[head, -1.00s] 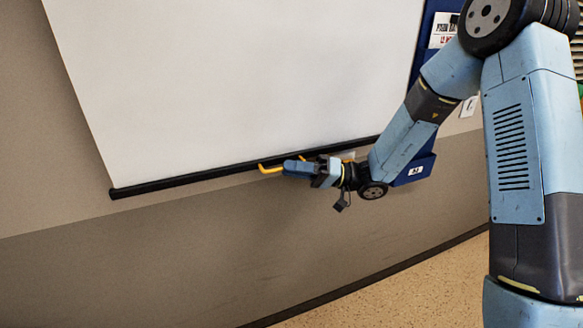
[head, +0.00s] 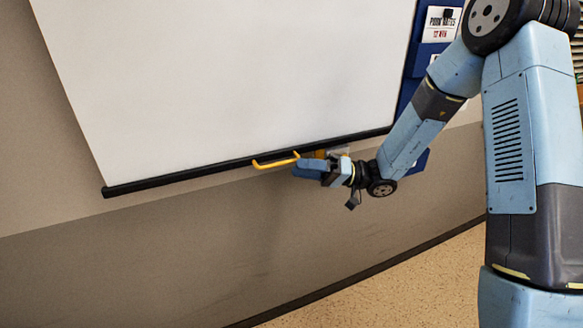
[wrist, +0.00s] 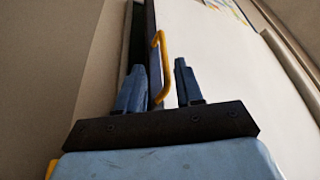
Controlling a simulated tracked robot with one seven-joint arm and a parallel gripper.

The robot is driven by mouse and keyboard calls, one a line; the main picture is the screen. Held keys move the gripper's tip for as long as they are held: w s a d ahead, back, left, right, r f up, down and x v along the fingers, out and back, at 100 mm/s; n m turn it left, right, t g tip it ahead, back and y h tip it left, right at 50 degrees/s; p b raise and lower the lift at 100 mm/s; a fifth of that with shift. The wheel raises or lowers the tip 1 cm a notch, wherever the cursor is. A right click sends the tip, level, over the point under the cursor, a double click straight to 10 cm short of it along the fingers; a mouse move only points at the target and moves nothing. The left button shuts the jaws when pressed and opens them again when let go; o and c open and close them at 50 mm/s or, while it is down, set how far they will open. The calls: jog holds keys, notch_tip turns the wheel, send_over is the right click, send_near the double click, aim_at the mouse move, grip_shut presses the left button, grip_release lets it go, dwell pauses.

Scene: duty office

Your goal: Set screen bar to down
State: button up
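The screen bar (head: 200,177) is a black bar along the lower edge of the white screen (head: 230,80), which hangs in front of the wall. A yellow handle (head: 272,163) sticks out from the bar. My gripper (head: 303,168) is at the right end of this handle, just below the bar. In the wrist view the two blue fingers (wrist: 160,80) are apart.
A blue board (head: 410,80) with papers stands right of the screen, partly behind my arm. The wall below the bar (head: 200,255) is bare. Speckled floor (head: 390,290) is clear at lower right.

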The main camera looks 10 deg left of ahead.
jog(key=v, duration=0.9)
jog(key=shift+d+f, duration=0.15)
jog(key=shift+d, duration=0.1)
jog(key=s+d+r+m+t+h, duration=0.4)
jog(key=s+d+r+t+h, duration=0.2)
jog(key=s+d+r+h, duration=0.3)
jog(key=s+d+r+m+t+h, duration=0.5)
jog(key=s+d+r+h, duration=0.4)
jog(key=d, duration=0.7)
jog(key=s+t+h, duration=0.1)
jog(key=s, duration=0.2)
jog(key=shift+d+r+m, duration=0.15)
jog(key=shift+r+m, duration=0.15)
jog(key=shift+r, duration=0.05)
